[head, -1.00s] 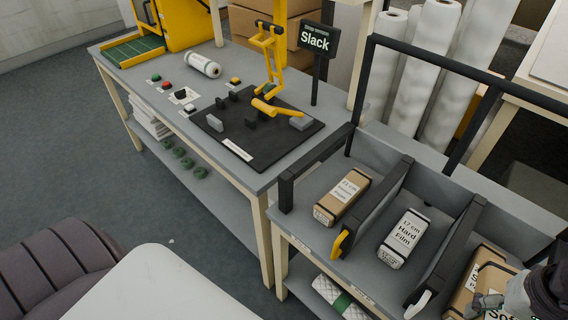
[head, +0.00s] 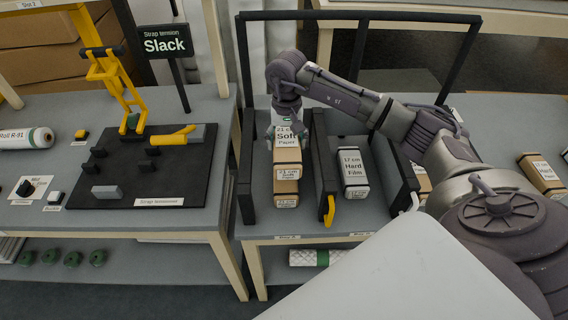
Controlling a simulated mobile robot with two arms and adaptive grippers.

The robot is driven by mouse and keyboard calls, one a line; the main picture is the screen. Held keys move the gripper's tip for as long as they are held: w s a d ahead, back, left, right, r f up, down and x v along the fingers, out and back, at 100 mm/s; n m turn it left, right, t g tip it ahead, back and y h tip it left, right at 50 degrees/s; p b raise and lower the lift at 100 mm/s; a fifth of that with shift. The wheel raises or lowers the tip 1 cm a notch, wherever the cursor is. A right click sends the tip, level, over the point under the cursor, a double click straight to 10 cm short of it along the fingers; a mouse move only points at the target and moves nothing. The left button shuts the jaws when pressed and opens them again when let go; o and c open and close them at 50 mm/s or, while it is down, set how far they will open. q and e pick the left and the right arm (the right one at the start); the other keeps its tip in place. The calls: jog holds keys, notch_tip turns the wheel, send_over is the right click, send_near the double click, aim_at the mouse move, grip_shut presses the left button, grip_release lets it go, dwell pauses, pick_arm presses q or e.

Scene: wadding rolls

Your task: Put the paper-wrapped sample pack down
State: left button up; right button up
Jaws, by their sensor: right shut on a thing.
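The paper-wrapped sample pack (head: 287,139), brown with a white label reading "21 cm Soft Paper", is in my right gripper (head: 286,122). The gripper is shut on its far end, reaching down from above. The pack is over the left compartment of the divided rack (head: 246,190). My left gripper is not in view.
A black divider (head: 323,165) with a yellow tab stands close right of the held pack. The "17 cm Hard Film" pack (head: 353,173) lies in the neighbouring compartment. A black frame (head: 360,15) rises behind. The bench with the strap jig (head: 150,165) is at left.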

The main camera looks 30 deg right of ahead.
notch_tip(320, 180, down, 4)
jog(key=shift+a+p, duration=0.15)
jog(key=shift+p, duration=0.2)
jog(key=shift+w+f, duration=0.1)
jog(key=shift+f, duration=0.15)
notch_tip(320, 180, down, 3)
jog(key=shift+f+p, duration=0.1)
jog(key=shift+p, duration=0.3)
jog(key=shift+f, duration=0.15)
jog(key=shift+f+b, duration=0.25)
jog(key=shift+b, duration=0.1)
jog(key=o, duration=1.2)
jog(key=shift+r, duration=0.1)
jog(key=shift+c, duration=0.2)
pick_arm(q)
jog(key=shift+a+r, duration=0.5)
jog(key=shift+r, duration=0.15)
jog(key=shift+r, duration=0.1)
pick_arm(e)
jog(key=shift+r, duration=0.1)
